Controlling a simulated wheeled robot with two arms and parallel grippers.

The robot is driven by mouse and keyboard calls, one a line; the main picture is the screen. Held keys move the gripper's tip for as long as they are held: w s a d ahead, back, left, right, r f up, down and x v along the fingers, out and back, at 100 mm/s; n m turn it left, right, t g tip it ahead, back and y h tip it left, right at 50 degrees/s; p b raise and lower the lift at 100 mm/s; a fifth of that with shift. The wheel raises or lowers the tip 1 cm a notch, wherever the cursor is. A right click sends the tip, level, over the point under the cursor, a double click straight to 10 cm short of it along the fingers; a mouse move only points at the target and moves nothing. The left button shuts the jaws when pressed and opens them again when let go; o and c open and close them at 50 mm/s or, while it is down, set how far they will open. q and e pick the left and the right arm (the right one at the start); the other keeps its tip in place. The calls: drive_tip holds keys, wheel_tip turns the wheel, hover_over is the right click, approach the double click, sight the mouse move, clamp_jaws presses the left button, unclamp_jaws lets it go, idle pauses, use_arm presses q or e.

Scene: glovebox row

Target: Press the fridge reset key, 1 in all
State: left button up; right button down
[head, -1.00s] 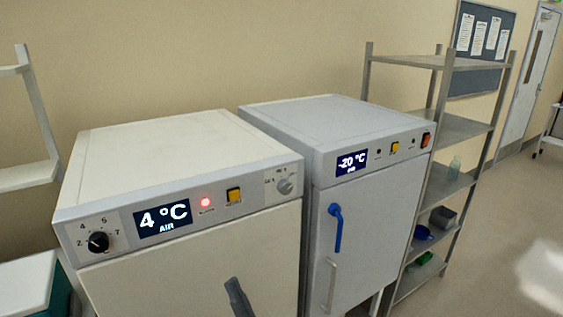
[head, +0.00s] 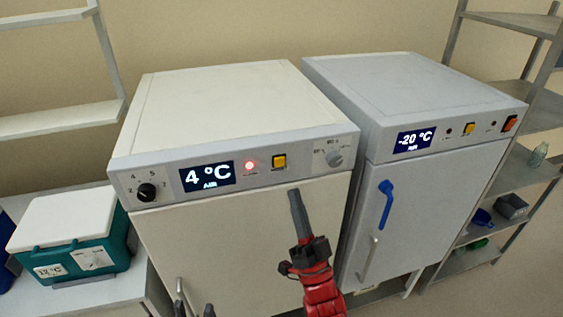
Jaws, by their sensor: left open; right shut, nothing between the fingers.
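The cream fridge (head: 240,235) stands in the middle with a lit display reading 4 °C AIR (head: 207,177). Its yellow reset key (head: 280,162) sits on the front panel, right of a glowing red alarm lamp (head: 249,166). My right gripper (head: 295,194) is shut and empty, pointing up in front of the fridge door, a little below and right of the yellow key and apart from it. My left gripper (head: 194,309) shows only its dark fingertips at the bottom edge, open, low in front of the door.
The grey freezer (head: 425,200) at right reads -20 °C and has its own yellow key (head: 468,128) and an orange-red switch (head: 509,123). A black dial (head: 146,192) and a grey knob (head: 333,158) flank the fridge panel. A teal cool box (head: 75,250) stands at left.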

sight(280, 162)
drive_tip(key=shift+w+a+b, duration=0.2)
drive_tip(key=shift+w+a, duration=0.25)
drive_tip(key=shift+w, duration=0.8)
drive_tip(key=shift+w+a+b, duration=0.25)
drive_tip(key=shift+w+a, duration=0.15)
drive_tip(key=shift+w, duration=0.9)
drive_tip(key=shift+w+a+b, duration=0.2)
drive_tip(key=shift+w+a, duration=0.25)
drive_tip(key=shift+w, duration=0.8)
drive_tip(key=shift+w+a+b, duration=0.1)
drive_tip(key=shift+w+b, duration=0.3)
drive_tip(key=shift+w+a+b, duration=0.15)
drive_tip(key=shift+w+b, duration=0.2)
drive_tip(key=shift+w, duration=0.05)
drive_tip(key=shift+s+d, duration=0.3)
drive_tip(key=shift+s, duration=0.55)
